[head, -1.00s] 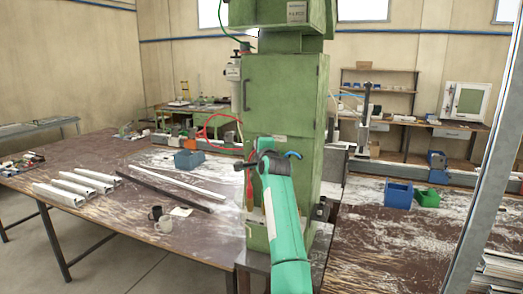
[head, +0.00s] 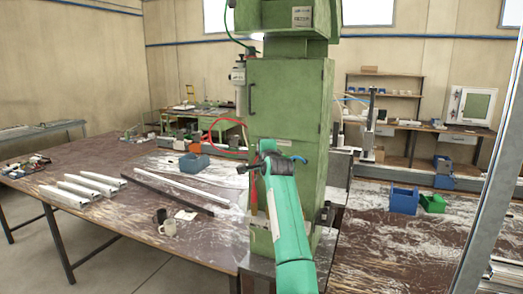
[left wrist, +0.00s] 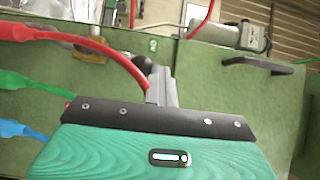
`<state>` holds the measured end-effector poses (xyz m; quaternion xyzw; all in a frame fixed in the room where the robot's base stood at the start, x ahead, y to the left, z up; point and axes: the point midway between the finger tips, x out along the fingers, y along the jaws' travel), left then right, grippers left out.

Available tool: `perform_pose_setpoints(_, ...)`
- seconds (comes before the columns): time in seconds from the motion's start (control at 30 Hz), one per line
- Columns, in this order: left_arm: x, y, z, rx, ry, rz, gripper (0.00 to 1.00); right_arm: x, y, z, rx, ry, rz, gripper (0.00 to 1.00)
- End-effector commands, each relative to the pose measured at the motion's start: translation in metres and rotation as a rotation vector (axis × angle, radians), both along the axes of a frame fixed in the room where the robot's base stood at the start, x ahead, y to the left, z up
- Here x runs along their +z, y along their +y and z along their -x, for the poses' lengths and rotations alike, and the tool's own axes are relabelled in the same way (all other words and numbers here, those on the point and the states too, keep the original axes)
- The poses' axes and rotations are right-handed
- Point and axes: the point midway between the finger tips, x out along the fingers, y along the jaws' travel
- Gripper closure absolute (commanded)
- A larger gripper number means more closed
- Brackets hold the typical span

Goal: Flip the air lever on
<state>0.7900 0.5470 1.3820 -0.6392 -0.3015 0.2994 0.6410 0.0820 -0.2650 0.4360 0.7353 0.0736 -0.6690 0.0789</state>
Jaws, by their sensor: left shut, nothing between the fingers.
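The tall green machine cabinet (head: 290,105) stands at the centre of the head view. My teal left arm reaches up in front of it, and its dark wrist hides most of the left gripper there. In the left wrist view my left gripper (left wrist: 163,85) is shut and empty, its grey fingers close to the green panel beside a small "2" label (left wrist: 152,44). I cannot clearly make out the air lever; the small grey part behind the fingertips is partly hidden. My right gripper is out of view.
A grey air unit (left wrist: 212,33) and black door handle (left wrist: 257,63) are beyond.

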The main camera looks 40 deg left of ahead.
Motion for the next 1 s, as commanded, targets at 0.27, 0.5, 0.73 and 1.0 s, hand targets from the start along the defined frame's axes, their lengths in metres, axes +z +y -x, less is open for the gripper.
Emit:
perform_pose_setpoints(0.27, -0.0039, 0.0010, -0.0003, 0.000, 0.004, 0.010, 1.00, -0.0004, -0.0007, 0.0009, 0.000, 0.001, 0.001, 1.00)
perform_pose_setpoints(0.5, -0.0041, 0.0013, -0.0002, 0.000, 0.004, 0.012, 1.00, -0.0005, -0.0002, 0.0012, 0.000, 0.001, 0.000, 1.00)
perform_pose_setpoints(0.73, -0.0043, 0.0015, -0.0002, 0.000, 0.004, 0.015, 1.00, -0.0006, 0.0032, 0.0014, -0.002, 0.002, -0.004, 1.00)
perform_pose_setpoints(1.0, -0.0045, 0.0018, -0.0002, 0.000, 0.004, 0.016, 1.00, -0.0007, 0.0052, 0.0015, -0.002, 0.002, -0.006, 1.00)
